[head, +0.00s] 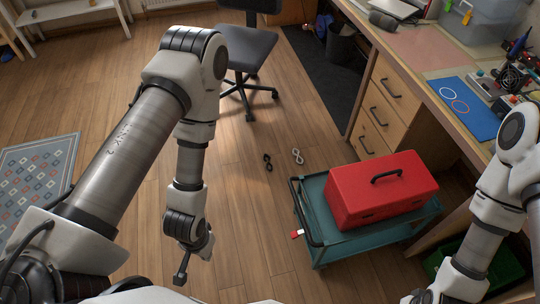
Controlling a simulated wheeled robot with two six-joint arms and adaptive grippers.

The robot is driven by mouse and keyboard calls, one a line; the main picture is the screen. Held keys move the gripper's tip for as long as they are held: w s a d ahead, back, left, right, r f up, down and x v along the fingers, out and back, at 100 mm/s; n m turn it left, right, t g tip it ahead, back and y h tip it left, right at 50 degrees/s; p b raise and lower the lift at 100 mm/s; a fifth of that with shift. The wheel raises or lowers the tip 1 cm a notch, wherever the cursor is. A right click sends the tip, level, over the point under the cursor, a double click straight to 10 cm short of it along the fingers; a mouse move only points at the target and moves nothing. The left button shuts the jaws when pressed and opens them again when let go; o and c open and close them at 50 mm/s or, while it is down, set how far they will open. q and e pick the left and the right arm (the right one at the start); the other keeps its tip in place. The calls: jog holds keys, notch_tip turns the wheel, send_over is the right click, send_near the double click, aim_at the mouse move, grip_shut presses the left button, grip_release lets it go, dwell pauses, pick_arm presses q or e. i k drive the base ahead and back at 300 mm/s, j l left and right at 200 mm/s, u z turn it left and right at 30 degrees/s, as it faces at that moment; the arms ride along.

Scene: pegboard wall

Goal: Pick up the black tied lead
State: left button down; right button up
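The black tied lead (267,161) lies on the wooden floor near the middle of the head view, bundled in a small figure-eight shape. A similar white tied lead (297,156) lies just to its right, apart from it. My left gripper (181,277) points downward at the lower left of the lead, well away from it. It is seen edge-on, so its fingers cannot be told apart. My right gripper (416,297) is partly cut off at the bottom edge, far to the right of the lead. Its fingers are unclear.
A teal cart (318,247) with a red toolbox (381,190) stands right of the leads. A black office chair (246,47) stands behind them. A wooden workbench with drawers (377,108) runs along the right. A patterned rug (38,172) lies left. Floor around the leads is clear.

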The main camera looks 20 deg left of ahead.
aim_at(268, 156)
jog(key=i+j+z, duration=0.1)
jog(key=z, duration=0.75)
jog(key=i+j+z, duration=0.1)
jog(key=j+z, duration=0.25)
jog(key=j, duration=0.55)
jog(key=j+z, duration=0.3)
jog(key=j, duration=0.55)
jog(key=k+j+z, duration=0.1)
jog(key=j+z, duration=0.25)
jog(key=j, duration=0.55)
jog(key=k+j, duration=0.1)
jog(key=j, duration=1.1)
jog(key=k+j, duration=0.15)
jog(key=j, duration=1.05)
jog(key=k+z, duration=0.05)
